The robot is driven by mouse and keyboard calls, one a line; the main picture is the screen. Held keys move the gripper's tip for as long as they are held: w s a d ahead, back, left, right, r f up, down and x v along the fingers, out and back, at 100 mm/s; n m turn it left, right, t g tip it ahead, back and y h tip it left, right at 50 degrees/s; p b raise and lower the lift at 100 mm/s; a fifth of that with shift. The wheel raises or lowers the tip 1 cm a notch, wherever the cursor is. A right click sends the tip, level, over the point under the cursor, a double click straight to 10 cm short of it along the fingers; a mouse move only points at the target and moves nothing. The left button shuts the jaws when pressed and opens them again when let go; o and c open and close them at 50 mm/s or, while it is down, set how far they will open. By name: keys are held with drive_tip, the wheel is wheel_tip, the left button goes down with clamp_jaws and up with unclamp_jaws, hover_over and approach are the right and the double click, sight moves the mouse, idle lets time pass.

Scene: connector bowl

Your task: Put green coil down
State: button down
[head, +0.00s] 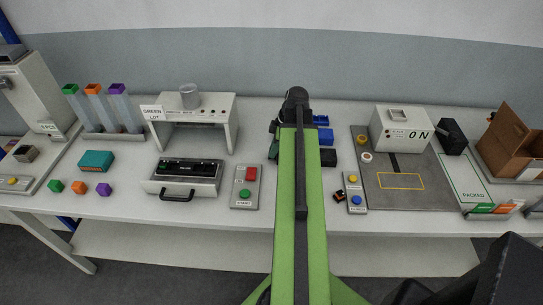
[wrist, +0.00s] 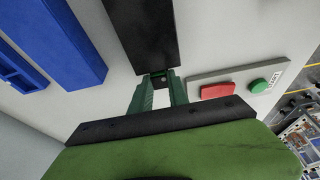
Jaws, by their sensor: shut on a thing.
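My gripper (wrist: 160,80) shows in the wrist view with its two dark green fingers close together. The fingertips are over the pale table top, close to the near end of a long black block (wrist: 146,32). I cannot tell whether the piece touches the table. In the head view my green arm hides most of the gripper and the piece.
Blue bins (head: 323,136) and a black bin (head: 328,158) stand just right of my arm. A panel with red and green buttons (head: 246,187) lies to the left. Farther left are a drawer unit (head: 184,178) and a white stand (head: 195,112). A grey mat (head: 410,195) lies right.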

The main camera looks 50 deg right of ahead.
drive_tip(key=shift+a+f, duration=0.2)
drive_tip(key=shift+f, duration=0.1)
drive_tip(key=shift+w+f, duration=0.1)
drive_tip(key=shift+f, duration=0.05)
drive_tip(key=c, duration=1.3)
unclamp_jaws()
drive_tip(key=shift+o, duration=0.2)
drive_tip(key=p+v, duration=1.2)
drive_tip(key=shift+d, duration=0.15)
